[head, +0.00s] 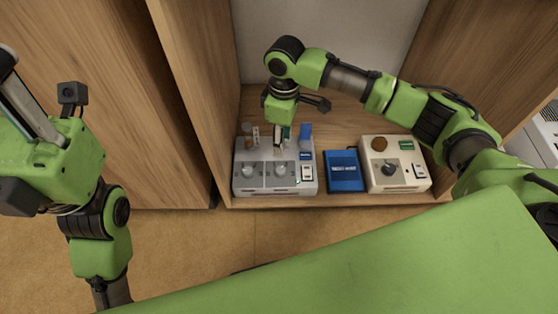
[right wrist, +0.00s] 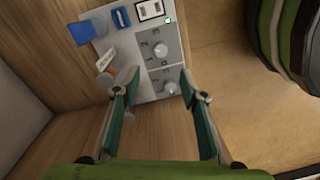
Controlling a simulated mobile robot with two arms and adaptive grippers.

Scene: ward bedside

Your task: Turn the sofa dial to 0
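A grey control box (head: 243,184) stands on the cabinet floor. It has a left dial (head: 252,170) and a right dial (head: 280,170), both pale; the right wrist view shows a nearer dial (right wrist: 170,88) and a farther dial (right wrist: 160,50). I cannot read which dial is the sofa's, and their settings are too small to tell. My right gripper (head: 283,143) is over the box's back edge, pointing down. In the right wrist view its fingers (right wrist: 160,88) are open, with the nearer dial between them in the picture; contact is not visible. My left gripper (head: 14,80) is raised at the left edge, its tips unclear.
A blue box (head: 344,172) lies right of the grey box. Beyond it is a beige box (head: 383,184) with a dark dial (head: 390,168). A white rocker switch (head: 306,172) and a blue block (head: 305,132) are at the grey box. Wooden cabinet walls (head: 185,80) close in the sides.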

